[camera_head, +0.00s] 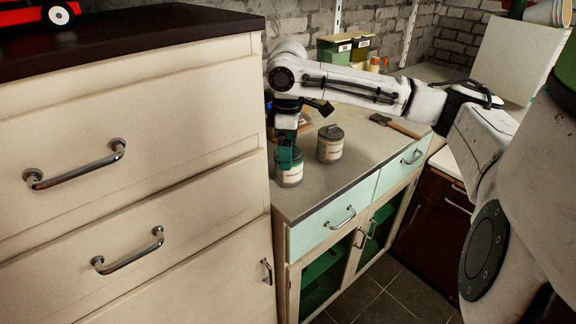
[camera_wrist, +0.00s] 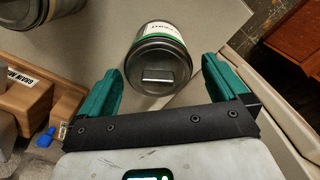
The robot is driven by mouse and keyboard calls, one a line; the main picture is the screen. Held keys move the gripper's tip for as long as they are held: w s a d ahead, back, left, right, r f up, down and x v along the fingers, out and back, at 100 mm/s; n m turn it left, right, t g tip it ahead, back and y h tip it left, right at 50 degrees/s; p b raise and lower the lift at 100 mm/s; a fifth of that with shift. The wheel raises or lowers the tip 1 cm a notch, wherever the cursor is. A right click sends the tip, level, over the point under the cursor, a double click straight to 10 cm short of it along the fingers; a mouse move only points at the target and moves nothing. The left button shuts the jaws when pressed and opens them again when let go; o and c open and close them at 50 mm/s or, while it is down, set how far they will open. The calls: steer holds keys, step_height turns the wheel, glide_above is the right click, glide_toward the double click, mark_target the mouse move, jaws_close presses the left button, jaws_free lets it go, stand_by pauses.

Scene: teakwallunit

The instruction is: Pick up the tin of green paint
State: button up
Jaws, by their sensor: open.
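The tin of green paint (camera_head: 290,176) has a grey lid and a white label with a green band. It stands upright on the counter, close beside the tall cream cabinet. In the wrist view the tin (camera_wrist: 158,45) shows its lid between and just beyond the two green fingertips. My gripper (camera_head: 290,157) points down at the tin from above, and the near finger overlaps its top. In the wrist view my gripper (camera_wrist: 162,68) is open, one finger on each side of the tin. I cannot tell whether either finger touches it.
A second tin (camera_head: 330,146) with a cream label stands just right, also at the wrist view's upper left (camera_wrist: 42,10). A wooden block-like object (camera_wrist: 25,100) lies left in the wrist view. The tall cabinet (camera_head: 200,110) walls the left. The counter's front right (camera_head: 358,160) is clear.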

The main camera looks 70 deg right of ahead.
step_height(320, 180, down, 4)
steer(key=shift+d+f, duration=0.1)
steer(key=c, duration=1.2)
